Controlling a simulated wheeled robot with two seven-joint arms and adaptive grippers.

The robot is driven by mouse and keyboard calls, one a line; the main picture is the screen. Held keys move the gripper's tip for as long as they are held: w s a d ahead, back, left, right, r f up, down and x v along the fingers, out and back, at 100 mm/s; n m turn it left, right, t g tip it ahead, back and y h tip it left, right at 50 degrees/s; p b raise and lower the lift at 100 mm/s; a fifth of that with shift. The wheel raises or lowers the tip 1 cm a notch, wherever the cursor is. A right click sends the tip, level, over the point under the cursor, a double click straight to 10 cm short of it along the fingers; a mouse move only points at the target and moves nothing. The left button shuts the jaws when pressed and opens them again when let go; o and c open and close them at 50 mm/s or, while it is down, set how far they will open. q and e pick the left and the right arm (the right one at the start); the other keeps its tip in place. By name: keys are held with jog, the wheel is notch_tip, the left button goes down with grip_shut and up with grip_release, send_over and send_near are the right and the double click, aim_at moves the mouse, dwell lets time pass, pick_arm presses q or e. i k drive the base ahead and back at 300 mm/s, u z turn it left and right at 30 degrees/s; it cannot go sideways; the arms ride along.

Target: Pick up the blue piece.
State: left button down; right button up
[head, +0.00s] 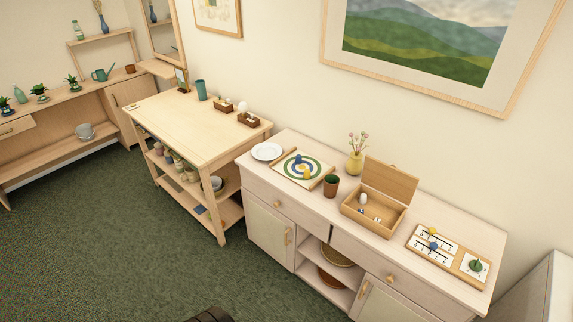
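A small blue piece (299,158) stands on a square board with green, white and blue rings (285,170) on the pale sideboard. A yellow piece (307,173) stands close to it on the same board. Another small blue round thing (433,245) sits on the white panel of a wooden board (456,262) at the right end of the sideboard. Neither gripper can be made out. Only a dark part of my own body shows at the bottom edge.
The sideboard (465,225) also holds a white plate (267,151), a dark cup (331,185), a yellow vase (355,162) and an open wooden box (350,206). A wooden cart (185,125) stands to its left. Green carpet in front is clear.

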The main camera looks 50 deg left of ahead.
aim_at(298, 159)
jog(key=u, duration=1.55)
